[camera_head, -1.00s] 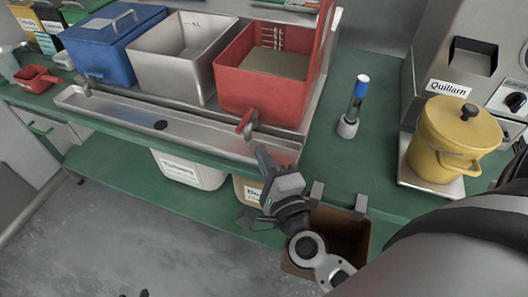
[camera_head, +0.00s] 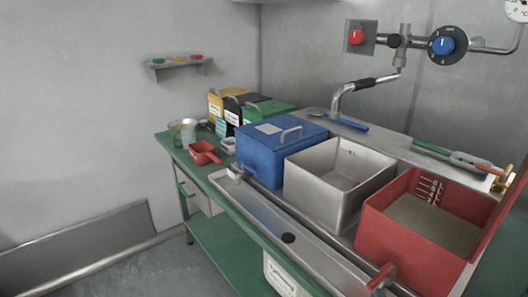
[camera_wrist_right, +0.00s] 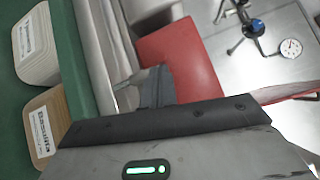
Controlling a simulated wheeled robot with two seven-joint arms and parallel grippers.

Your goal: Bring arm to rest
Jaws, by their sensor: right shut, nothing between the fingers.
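My right gripper (camera_wrist_right: 155,86) shows in the right wrist view as grey fingers beyond its dark housing. It is shut and empty. It appears in front of the red bin (camera_wrist_right: 180,60), but the gap between them is hard to judge. In the head view the red bin (camera_head: 430,230) stands at the right with its red outlet handle (camera_head: 381,276) at the front. I cannot make out either gripper in the head view, and my left arm is not in view.
The steel trough (camera_head: 270,222) runs along the green bench edge. A steel bin (camera_head: 335,175) and a blue lidded bin (camera_head: 280,155) stand behind it. A red scoop (camera_head: 203,153) lies at the left. Labelled tubs (camera_wrist_right: 40,125) are below the bench. Open floor lies front left.

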